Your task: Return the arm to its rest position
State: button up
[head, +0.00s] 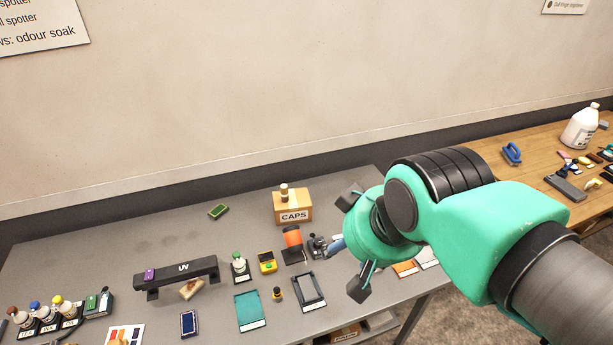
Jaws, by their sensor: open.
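My gripper (352,243) is at the end of my green arm, which reaches in from the right. It hangs over the right end of the grey table (130,240). Its dark fingers are spread apart and look open. No held object shows between them. The arm and gripper body hide part of the table's right end and the things there.
A wooden table (545,150) at right holds a white jug (581,127). The wall is behind. The grey table's back left is clear.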

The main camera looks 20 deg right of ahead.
notch_tip(320, 180, down, 8)
jog(key=b, duration=0.8)
dwell(0.9)
